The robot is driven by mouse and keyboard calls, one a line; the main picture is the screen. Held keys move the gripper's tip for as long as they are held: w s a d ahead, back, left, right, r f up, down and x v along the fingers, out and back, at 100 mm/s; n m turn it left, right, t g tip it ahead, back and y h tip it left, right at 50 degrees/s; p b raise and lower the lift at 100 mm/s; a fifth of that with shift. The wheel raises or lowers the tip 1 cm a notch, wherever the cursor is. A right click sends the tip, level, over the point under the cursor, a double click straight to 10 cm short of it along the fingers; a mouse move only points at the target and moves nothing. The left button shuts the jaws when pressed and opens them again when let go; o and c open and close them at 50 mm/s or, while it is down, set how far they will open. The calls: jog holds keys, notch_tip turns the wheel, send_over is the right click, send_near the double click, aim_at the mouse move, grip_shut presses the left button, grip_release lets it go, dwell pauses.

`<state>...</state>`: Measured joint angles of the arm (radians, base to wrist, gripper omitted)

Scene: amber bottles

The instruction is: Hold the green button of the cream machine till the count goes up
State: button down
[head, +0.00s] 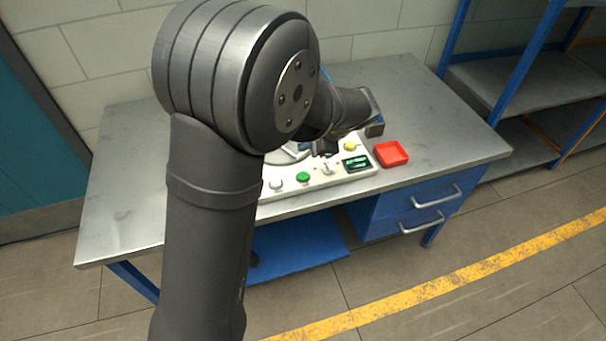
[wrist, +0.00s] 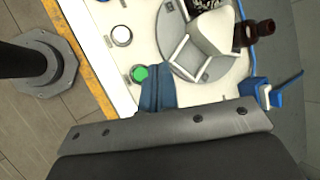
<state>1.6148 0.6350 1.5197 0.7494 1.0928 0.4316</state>
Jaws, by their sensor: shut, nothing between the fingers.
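The cream machine (head: 318,183) stands on the bench, largely hidden by my arm in the head view. Its green button (head: 303,177) is on the front strip, between a white button (head: 277,184) and a small lever (head: 327,168). The small green-lit display (head: 357,163) is too small to read. My gripper (head: 325,150) is above the machine, behind the front strip. In the wrist view the shut blue fingers (wrist: 157,74) are empty and appear right beside the green button (wrist: 140,73); I cannot tell whether they touch it.
A yellow button (head: 350,146) sits behind the display, and a red tray (head: 391,154) is right of the machine. The wrist view shows a round grey plate (wrist: 190,66) with a white part on it and a brown bottle (wrist: 265,28). The bench's left side is clear.

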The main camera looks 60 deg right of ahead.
aim_at(305, 176)
jog(key=shift+f, duration=3.95)
jog(key=shift+f, duration=0.15)
jog(key=shift+f, duration=0.3)
jog(key=shift+f, duration=0.45)
jog(key=shift+r, duration=0.15)
dwell(1.7)
jog(key=shift+r, duration=0.75)
jog(key=shift+r, duration=2.5)
